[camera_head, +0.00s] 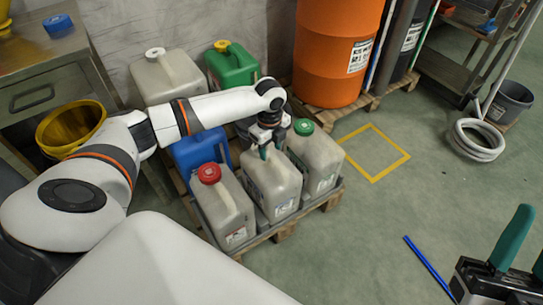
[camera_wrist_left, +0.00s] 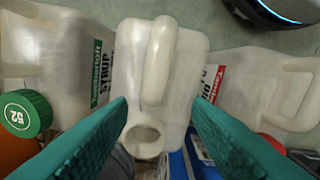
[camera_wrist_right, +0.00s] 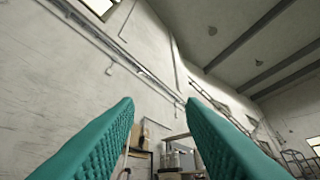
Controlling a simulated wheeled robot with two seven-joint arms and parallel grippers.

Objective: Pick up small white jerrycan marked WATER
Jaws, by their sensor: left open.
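Several jerrycans stand on a low pallet. The middle front one is whitish (camera_head: 272,188), directly below my left gripper (camera_head: 264,150). In the left wrist view this can (camera_wrist_left: 190,75) lies beyond and between my open fingers, showing its moulded handle and round mouth. To its left there is a green-capped can (camera_wrist_left: 45,55) with a green label reading SYRUP; to its right is a can (camera_wrist_left: 255,80) with a red label, partly hidden. No label reading WATER is legible. My right gripper (camera_head: 520,262) is open and empty, away at the lower right.
A red-capped can (camera_head: 222,208), green-capped can (camera_head: 318,158) and blue can (camera_head: 203,150) crowd the middle one. A white can (camera_head: 167,78), green can (camera_head: 232,65) and orange drum (camera_head: 333,50) stand behind. Floor at right is mostly clear, with a blue rod (camera_head: 430,268).

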